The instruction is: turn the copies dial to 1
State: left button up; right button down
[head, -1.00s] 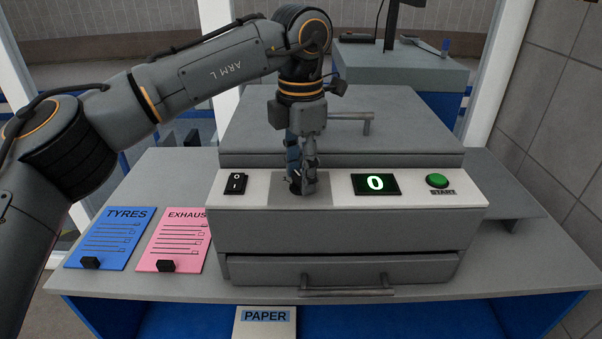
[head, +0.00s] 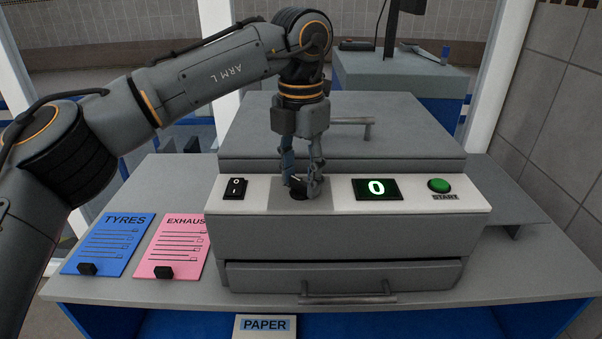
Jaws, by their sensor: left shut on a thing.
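The copies dial (head: 298,194) is a small black knob on a grey plate in the copier's white control panel. My left gripper (head: 301,190) points down over it with its fingers on either side of the knob, shut on it. The fingers partly hide the dial and its markings. The display (head: 376,189) to the right of the dial shows a green 0. My right gripper is not in view.
A black rocker switch (head: 235,188) is left of the dial, and a green START button (head: 439,185) is at the right. Blue TYRES (head: 108,240) and pink EXHAUST (head: 172,243) sheets lie left of the copier (head: 340,238). A PAPER label (head: 265,324) is below.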

aim_at(300, 181)
pick_arm(q)
jog(key=shift+f, duration=0.15)
jog(key=o, duration=1.2)
jog(key=shift+c, duration=0.2)
jog(key=shift+r, duration=0.2)
notch_tip(300, 181, up, 12)
jog(key=shift+f, duration=0.2)
